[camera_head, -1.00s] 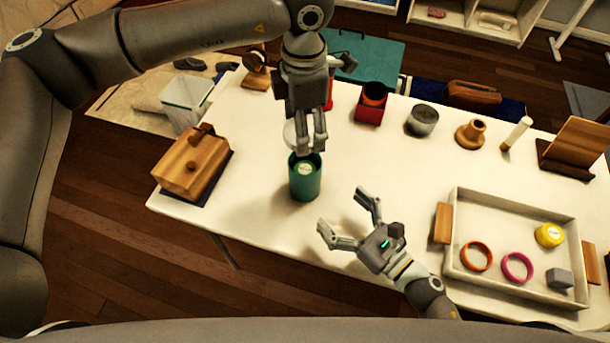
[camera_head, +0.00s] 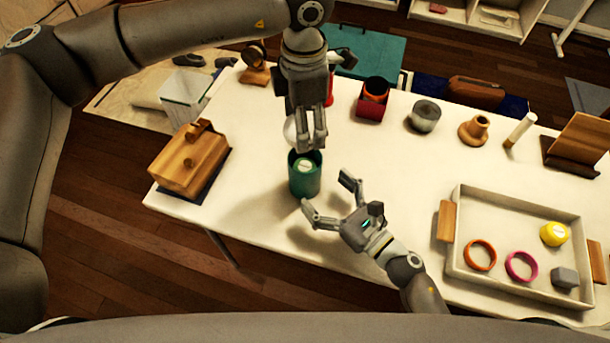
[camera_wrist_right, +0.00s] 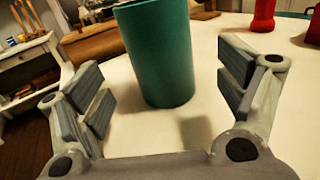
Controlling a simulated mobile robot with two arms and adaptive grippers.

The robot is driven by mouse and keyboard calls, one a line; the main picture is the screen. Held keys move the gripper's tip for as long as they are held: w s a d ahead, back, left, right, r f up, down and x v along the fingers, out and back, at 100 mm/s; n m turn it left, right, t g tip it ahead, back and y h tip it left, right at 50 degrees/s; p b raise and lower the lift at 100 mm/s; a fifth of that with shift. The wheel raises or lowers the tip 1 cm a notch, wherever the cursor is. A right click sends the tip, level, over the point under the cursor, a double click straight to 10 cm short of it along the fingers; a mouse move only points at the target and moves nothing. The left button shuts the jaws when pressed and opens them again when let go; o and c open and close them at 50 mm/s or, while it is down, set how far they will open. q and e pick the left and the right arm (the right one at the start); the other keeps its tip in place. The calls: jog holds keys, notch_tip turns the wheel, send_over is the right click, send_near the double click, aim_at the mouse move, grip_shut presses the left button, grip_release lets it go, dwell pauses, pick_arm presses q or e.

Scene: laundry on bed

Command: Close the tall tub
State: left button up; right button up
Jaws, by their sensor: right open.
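The tall tub (camera_head: 305,182) is a dark green cylinder standing upright on the white table, its top uncovered. A small cream item (camera_head: 304,164) shows inside it. My left gripper (camera_head: 311,143) points down just above the tub's rim. Its fingers are close together on a pale round lid (camera_head: 290,133), mostly hidden behind them. My right gripper (camera_head: 327,194) is open and empty, in front and to the right of the tub, fingers toward it. In the right wrist view the tub (camera_wrist_right: 160,55) stands upright ahead, between the spread fingers and beyond them.
A wooden box (camera_head: 188,165) stands left of the tub. A white tray (camera_head: 520,205) with rings, a yellow pot and a grey block lies to the right. A red box (camera_head: 370,112) and a grey tin (camera_head: 424,115) stand behind. The table's middle is clear.

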aim_at(305, 174)
jog(key=x, duration=0.7)
jog(key=c, duration=1.6)
pick_arm(q)
jog(key=shift+f, duration=2.5)
pick_arm(e)
jog(key=shift+o, duration=0.2)
pick_arm(q)
jog(key=shift+f, duration=0.9)
jog(key=shift+f, duration=0.55)
